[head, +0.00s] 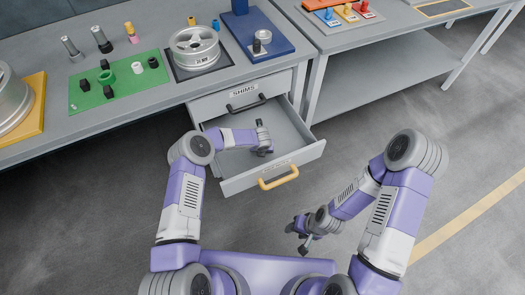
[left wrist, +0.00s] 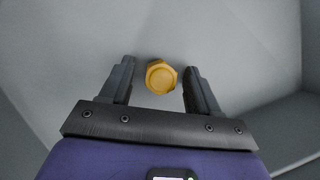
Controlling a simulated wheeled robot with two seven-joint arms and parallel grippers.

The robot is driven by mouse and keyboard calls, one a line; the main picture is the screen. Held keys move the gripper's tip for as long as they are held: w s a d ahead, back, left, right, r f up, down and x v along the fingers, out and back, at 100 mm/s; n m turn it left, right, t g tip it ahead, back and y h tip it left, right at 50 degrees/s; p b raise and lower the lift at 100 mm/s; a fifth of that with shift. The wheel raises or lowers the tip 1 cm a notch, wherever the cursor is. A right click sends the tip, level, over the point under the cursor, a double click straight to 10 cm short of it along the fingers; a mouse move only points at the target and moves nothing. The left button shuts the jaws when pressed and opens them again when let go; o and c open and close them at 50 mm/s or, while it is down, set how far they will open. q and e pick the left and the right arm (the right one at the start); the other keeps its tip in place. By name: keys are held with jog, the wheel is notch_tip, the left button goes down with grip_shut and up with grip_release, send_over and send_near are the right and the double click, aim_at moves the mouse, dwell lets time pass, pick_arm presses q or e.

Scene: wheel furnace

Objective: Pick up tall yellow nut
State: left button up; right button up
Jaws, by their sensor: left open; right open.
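The yellow nut (left wrist: 160,77) shows in the left wrist view as a hexagonal piece on the grey drawer floor. It appears between the two fingertips of my left gripper (left wrist: 159,69), with a gap on both sides. How far below the fingertips it is, I cannot tell. In the head view my left gripper (head: 263,148) reaches down into the open drawer (head: 228,182), and the nut is hidden there. The left gripper is open and empty. My right gripper (head: 303,241) is open and empty over the floor, in front of the drawer.
A shut drawer marked SHIMS (head: 245,100) is above. The bench top holds a green mat (head: 90,98), a wheel (head: 195,46) and a blue fixture (head: 272,48). The floor at right is clear.

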pick_arm(q)
jog(key=shift+c, duration=0.3)
jog(key=c, duration=1)
jog(key=shift+r, duration=0.15)
pick_arm(e)
jog(key=shift+r, duration=0.1)
